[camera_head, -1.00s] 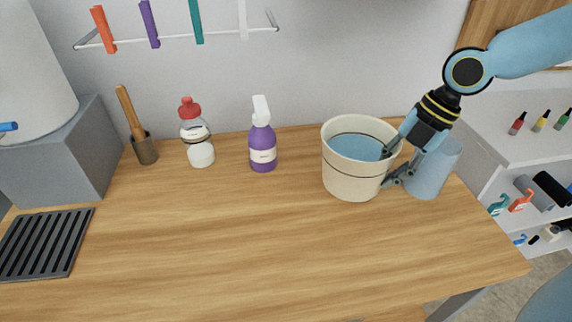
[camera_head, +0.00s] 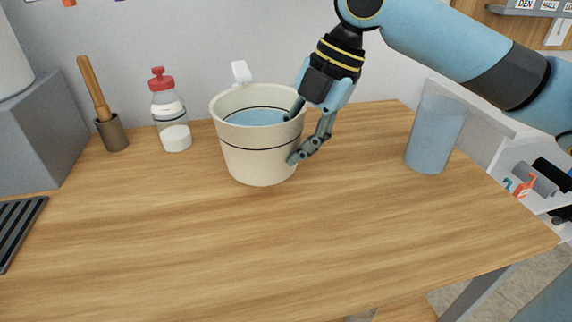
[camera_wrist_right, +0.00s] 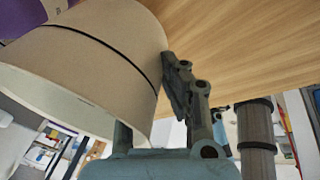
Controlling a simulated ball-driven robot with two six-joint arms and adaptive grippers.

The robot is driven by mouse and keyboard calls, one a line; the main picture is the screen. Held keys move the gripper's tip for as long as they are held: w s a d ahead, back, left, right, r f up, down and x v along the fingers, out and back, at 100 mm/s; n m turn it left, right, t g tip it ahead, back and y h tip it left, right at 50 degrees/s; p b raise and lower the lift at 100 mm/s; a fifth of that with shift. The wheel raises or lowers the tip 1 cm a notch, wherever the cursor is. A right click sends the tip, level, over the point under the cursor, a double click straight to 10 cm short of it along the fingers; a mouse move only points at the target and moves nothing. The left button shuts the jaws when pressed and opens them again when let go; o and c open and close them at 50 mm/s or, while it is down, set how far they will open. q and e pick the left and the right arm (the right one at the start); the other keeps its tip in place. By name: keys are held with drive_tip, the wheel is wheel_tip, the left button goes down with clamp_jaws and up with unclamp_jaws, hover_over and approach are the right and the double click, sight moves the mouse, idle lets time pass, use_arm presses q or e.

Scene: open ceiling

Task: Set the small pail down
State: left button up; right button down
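The small pail (camera_head: 258,160) is cream with a dark band and has blue contents inside. It appears upright over the wooden table in the head view; I cannot tell whether its base touches the wood. My right gripper (camera_head: 293,135) is shut on the pail's right wall, one finger inside the rim and one outside. In the right wrist view the pail (camera_wrist_right: 85,70) fills the left side, with a finger of the right gripper (camera_wrist_right: 150,110) against its outer wall. My left gripper is not in view.
The wooden table (camera_head: 200,250) has free room in front. A spray bottle (camera_head: 241,72) is mostly hidden behind the pail. A red-capped bottle (camera_head: 168,112) and a pestle in a cup (camera_head: 112,133) stand left. A blue tumbler (camera_head: 434,135) stands right.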

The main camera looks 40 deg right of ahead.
sight(286, 176)
drive_tip(key=shift+w+a, duration=0.55)
drive_tip(key=shift+a, duration=0.2)
drive_tip(key=shift+f, duration=1.7)
drive_tip(key=c, duration=1.5)
unclamp_jaws()
drive_tip(key=shift+s+f+b, duration=0.1)
drive_tip(key=shift+f+b, duration=0.05)
drive_tip(key=shift+b, duration=0.15)
drive_tip(key=shift+p+v, duration=1.7)
drive_tip(key=shift+v, duration=4.4)
